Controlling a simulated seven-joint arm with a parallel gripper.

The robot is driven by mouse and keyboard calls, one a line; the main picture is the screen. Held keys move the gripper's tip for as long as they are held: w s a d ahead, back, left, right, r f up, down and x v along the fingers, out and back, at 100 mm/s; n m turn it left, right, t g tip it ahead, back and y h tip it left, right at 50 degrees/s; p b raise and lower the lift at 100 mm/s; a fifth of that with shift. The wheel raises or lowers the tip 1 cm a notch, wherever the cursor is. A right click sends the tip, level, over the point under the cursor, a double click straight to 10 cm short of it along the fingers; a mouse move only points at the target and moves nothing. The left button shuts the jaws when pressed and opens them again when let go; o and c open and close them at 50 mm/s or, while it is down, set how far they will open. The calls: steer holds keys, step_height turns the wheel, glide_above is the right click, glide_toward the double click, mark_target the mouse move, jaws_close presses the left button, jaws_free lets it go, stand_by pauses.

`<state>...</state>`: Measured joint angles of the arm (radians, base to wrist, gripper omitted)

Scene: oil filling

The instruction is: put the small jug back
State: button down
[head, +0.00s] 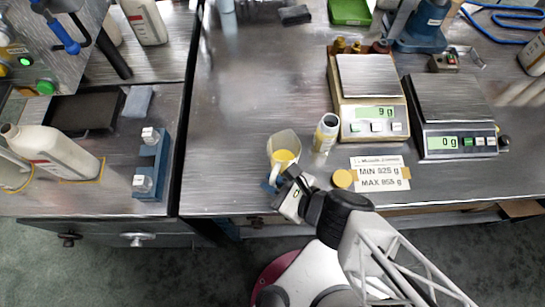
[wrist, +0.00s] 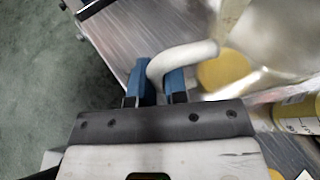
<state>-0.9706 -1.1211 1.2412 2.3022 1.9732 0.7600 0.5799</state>
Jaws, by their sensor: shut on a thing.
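The small jug (head: 284,142) is pale and translucent, near the table's front edge. Yellow shows in its lower part; I cannot tell whether it is upright or touching the table. My gripper (head: 272,184) is at its near side. In the wrist view, my gripper's blue fingers (wrist: 161,84) are shut on the jug's white curved handle (wrist: 184,56). The jug's body (wrist: 275,35) fills the upper right there, with a yellow round patch showing in it.
A small open bottle (head: 327,133) stands right of the jug, close by. A yellow disc (head: 342,178) and a MIN/MAX card (head: 380,174) lie nearer the front edge. The left scale (head: 367,102) reads 9 g, the right scale (head: 452,115) 0 g. Table left of the jug is clear.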

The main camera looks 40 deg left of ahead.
steer(key=shift+f, duration=0.1)
steer(key=shift+f, duration=1.75)
steer(key=shift+f, duration=0.15)
steer(key=c, duration=1.1)
jaws_free()
steer(key=shift+c, duration=0.2)
steer(key=shift+d, duration=0.15)
steer(key=shift+w+d+r, duration=0.1)
steer(key=shift+d+r, duration=0.2)
steer(key=shift+r, duration=0.05)
steer(key=v, duration=1)
steer(key=shift+d, duration=0.45)
